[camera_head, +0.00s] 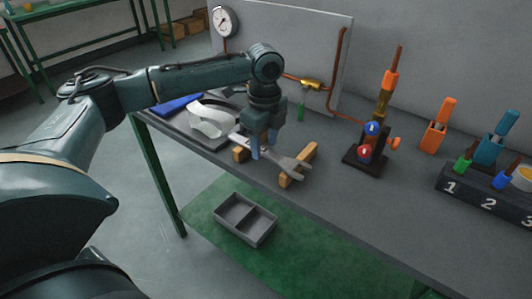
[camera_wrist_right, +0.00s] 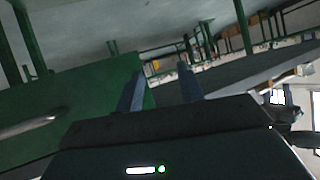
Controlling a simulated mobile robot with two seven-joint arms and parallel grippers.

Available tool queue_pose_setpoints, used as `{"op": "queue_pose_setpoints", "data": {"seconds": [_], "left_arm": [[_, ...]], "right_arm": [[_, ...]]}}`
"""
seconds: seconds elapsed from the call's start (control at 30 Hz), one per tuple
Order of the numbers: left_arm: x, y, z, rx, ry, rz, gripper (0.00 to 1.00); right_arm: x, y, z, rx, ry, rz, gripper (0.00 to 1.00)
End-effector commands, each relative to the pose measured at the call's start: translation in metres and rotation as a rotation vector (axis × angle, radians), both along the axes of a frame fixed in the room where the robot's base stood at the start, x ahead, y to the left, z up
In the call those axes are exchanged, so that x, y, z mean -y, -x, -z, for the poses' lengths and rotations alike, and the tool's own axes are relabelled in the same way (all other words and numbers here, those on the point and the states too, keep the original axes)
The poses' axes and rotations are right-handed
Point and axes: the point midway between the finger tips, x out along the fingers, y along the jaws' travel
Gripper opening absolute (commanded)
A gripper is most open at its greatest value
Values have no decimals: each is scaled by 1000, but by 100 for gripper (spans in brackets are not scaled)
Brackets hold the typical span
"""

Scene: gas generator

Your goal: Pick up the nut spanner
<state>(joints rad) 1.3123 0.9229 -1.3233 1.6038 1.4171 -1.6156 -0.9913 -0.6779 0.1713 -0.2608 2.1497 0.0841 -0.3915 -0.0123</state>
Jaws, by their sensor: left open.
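My right gripper (camera_wrist_right: 160,88) shows only in the right wrist view. Its two blue fingers are apart with nothing between them.
A gauge (camera_head: 224,21) and copper pipe (camera_head: 338,70) are on the panel behind. A burner-like stand (camera_head: 367,158) is to the right, with a numbered rack (camera_head: 485,199) farther right. White and blue items lie left of the spanner. A grey divided tray (camera_head: 245,219) sits below the bench.

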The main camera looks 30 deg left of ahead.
Motion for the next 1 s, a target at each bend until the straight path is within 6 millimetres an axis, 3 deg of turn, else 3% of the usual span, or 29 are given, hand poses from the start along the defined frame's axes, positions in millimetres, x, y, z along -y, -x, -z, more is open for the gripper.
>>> {"op": "queue_pose_setpoints", "data": {"seconds": [0.33, 0.9, 1.0], "left_arm": [[0, 0, 8, 0, 0, 0, 47], [0, 0, 8, 0, 0, 0, 1], [0, 0, 7, 2, 0, 0, 0]], "right_arm": [[0, -1, -2, 4, -2, 2, 38], [1, -1, -1, 4, 2, -2, 38], [1, -1, -1, 4, 3, -2, 38]]}}
